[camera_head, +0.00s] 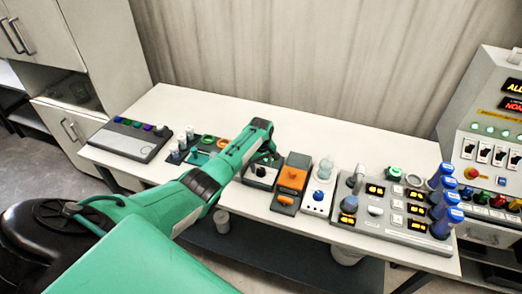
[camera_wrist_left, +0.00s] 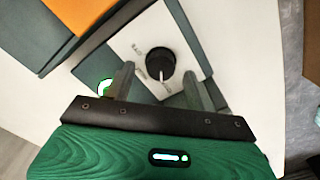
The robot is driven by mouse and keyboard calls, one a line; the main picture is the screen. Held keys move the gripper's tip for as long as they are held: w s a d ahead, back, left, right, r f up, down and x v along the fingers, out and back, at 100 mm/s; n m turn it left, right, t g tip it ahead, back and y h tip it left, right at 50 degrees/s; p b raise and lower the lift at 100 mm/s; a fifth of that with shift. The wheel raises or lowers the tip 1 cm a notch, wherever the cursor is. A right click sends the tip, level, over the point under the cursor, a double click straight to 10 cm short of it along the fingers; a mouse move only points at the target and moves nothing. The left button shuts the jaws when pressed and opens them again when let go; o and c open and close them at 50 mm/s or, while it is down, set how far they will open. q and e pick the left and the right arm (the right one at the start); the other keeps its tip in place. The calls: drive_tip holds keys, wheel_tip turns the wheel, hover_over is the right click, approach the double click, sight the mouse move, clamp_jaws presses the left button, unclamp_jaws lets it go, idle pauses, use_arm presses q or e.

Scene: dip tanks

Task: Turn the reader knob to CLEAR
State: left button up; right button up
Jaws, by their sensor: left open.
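The reader is a box with a white top face (camera_wrist_left: 125,45) and a round black knob (camera_wrist_left: 160,62) in the left wrist view. The knob's white pointer line points toward the bottom of that view. Small lettering sits left of and below the knob, too small to read surely. My left gripper (camera_wrist_left: 157,75) is open, with a fingertip on either side of the knob and gaps between. I cannot tell how high the tips are above the face. My right gripper is not in view.
An orange-topped box (camera_head: 292,180) stands close right of the reader. Further right are a white unit (camera_head: 318,201) and a grey panel (camera_head: 395,222) with blue-capped handles. A grey box with coloured buttons (camera_head: 130,137) is at the table's left end. The table's back strip is clear.

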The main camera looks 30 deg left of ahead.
sight(261, 169)
use_arm(q)
wheel_tip(261, 169, up, 12)
drive_tip(key=b, duration=0.2)
drive_tip(key=shift+b, duration=0.4)
